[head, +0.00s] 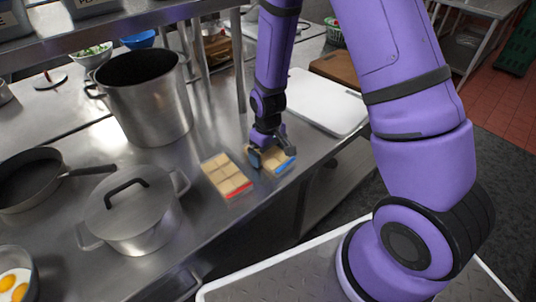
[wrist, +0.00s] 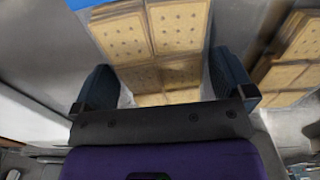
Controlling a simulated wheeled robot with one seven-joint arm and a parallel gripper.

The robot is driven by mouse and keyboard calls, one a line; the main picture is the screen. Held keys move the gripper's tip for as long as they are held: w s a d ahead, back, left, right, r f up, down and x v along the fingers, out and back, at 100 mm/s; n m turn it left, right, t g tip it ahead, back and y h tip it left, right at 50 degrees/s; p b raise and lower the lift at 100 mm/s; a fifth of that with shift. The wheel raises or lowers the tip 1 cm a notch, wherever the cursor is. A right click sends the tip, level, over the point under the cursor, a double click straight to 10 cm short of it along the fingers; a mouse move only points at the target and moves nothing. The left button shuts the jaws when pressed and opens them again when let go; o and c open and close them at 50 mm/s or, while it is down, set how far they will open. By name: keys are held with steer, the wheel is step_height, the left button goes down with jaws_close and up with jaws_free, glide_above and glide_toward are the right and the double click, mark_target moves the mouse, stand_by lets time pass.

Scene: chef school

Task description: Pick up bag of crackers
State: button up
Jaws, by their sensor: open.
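Two bags of crackers lie on the steel counter in the head view. One, with a red end strip (head: 226,175), lies flat to the left of my gripper. The other, with a blue end strip (head: 281,166), lies under my gripper (head: 268,150), which hides part of it. In the wrist view, the blue-ended bag of crackers (wrist: 165,45) lies between the two dark fingers of my gripper (wrist: 166,88). The fingers are apart, one on each side of it. I cannot tell whether they touch it. The other bag (wrist: 290,60) shows at the right of the wrist view.
A lidded pot (head: 132,215), a tall stockpot (head: 148,100) and a frying pan (head: 28,178) stand to the left. A white cutting board (head: 325,102) lies behind at the right. Shelf posts rise behind the bags. The counter's front edge is close by.

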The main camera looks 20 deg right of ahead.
steer(key=shift+f, duration=0.2)
steer(key=shift+c, duration=0.5)
steer(key=c, duration=0.5)
steer(key=shift+c, duration=0.2)
steer(key=shift+r, duration=0.1)
